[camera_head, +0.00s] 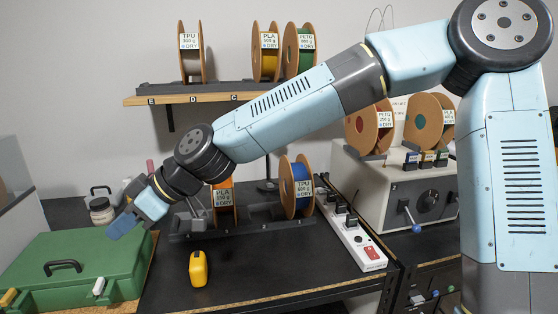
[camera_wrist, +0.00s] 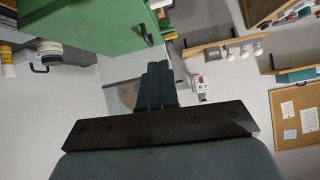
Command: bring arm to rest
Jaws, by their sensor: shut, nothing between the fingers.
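My arm reaches across the head view from the upper right down to the left. My gripper (camera_head: 122,226) hangs at its left end, beside the back right part of the green case. In the wrist view my gripper (camera_wrist: 158,84) shows its two dark blue fingers pressed together, with nothing between them. The fingers point toward a grey wall area, with the green case (camera_wrist: 95,28) to their left.
The green case (camera_head: 75,270) sits at the left of the black bench. A yellow device (camera_head: 199,268), a spool rack (camera_head: 250,230) and a power strip (camera_head: 352,238) stand on the bench. A shelf (camera_head: 190,97) with spools is above. A grey dryer box (camera_head: 395,190) stands right. The front middle is clear.

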